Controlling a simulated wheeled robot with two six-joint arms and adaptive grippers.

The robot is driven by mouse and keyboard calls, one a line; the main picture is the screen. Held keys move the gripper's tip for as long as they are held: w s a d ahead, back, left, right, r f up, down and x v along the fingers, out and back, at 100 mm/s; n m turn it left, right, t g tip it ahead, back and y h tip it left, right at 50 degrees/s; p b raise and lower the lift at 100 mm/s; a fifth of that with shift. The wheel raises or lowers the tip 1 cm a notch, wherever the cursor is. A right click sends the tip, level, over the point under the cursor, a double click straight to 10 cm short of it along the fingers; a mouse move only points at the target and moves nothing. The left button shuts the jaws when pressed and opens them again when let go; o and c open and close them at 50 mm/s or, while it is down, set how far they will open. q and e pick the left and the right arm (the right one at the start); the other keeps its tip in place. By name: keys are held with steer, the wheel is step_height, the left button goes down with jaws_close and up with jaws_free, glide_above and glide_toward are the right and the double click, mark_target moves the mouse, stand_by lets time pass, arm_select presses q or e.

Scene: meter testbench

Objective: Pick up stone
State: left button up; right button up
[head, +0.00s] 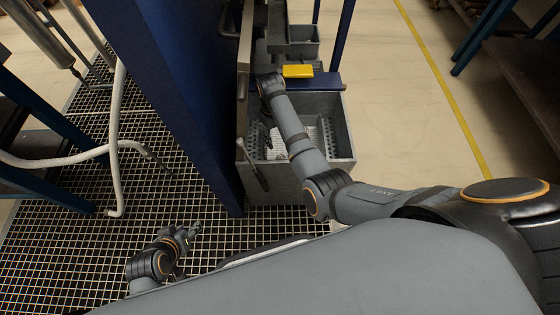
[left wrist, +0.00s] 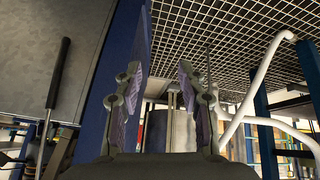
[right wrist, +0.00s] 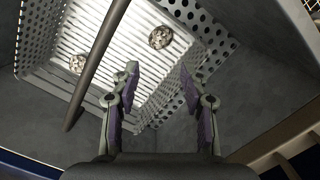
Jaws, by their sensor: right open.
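Two rough, speckled stones lie on the slatted floor of the perforated metal basket in the right wrist view: one stone (right wrist: 160,37) at the top middle, another stone (right wrist: 78,63) at the left. My right gripper (right wrist: 158,78) is open and empty, pointing into the basket (right wrist: 195,95), with the nearer stone beyond its fingertips. In the head view my right forearm reaches over the grey bin (head: 342,125) and I cannot make out the stones. My left gripper (head: 192,232) is low over the floor grating, and in the left wrist view its fingers (left wrist: 160,78) are apart and empty.
A dark rod (right wrist: 95,65) crosses the right wrist view over the basket. A yellow block (head: 297,71) sits behind the bin. A blue panel (head: 165,80) stands between my arms. White hoses (head: 116,130) hang at the left. The floor right of the bin is clear.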

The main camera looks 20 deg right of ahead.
mark_target(280, 157)
steer(key=f, duration=0.1)
steer(key=f+b, duration=0.1)
steer(key=f, duration=0.2)
steer(key=shift+s+d+f+b, duration=0.1)
steer(key=shift+s+f+b, duration=0.2)
steer(key=shift+b, duration=0.1)
arm_select(q)
steer(key=w+a+r+t, duration=0.1)
steer(key=w+r+t, duration=0.6)
steer(key=w+r, duration=0.5)
steer(key=shift+t, duration=0.4)
